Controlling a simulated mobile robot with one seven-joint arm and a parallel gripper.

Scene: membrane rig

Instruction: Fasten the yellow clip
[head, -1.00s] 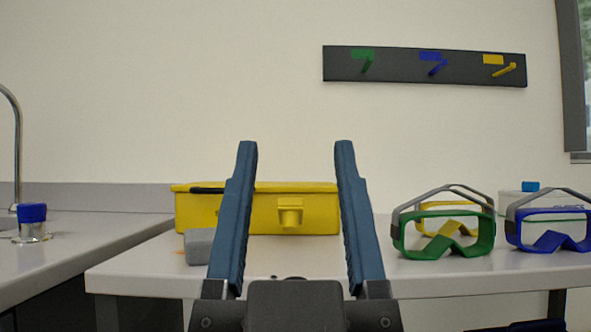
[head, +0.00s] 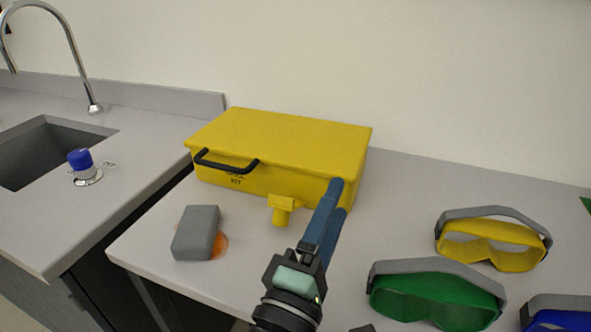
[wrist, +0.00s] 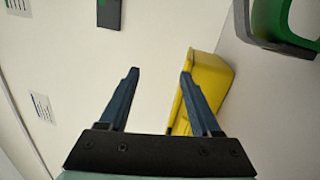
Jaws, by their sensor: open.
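A yellow case (head: 280,140) with a shut-looking lid and a black handle (head: 226,162) sits at the back of the bench. The yellow clip (head: 284,207) sticks out from the lower front of the case; I cannot tell whether it is latched. My gripper (head: 340,196) is open and empty, in front of the case's right end and to the right of the clip. In the wrist view, the fingers (wrist: 160,72) are spread with wall between them, and part of the case (wrist: 205,85) shows behind the right finger. The clip is not visible there.
A grey block (head: 196,232) lies on an orange patch (head: 220,246) left of the clip. Green goggles (head: 436,292), yellow goggles (head: 493,242) and blue goggles (head: 558,314) stand at right. A sink (head: 50,150) and blue-topped knob (head: 80,160) are at left.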

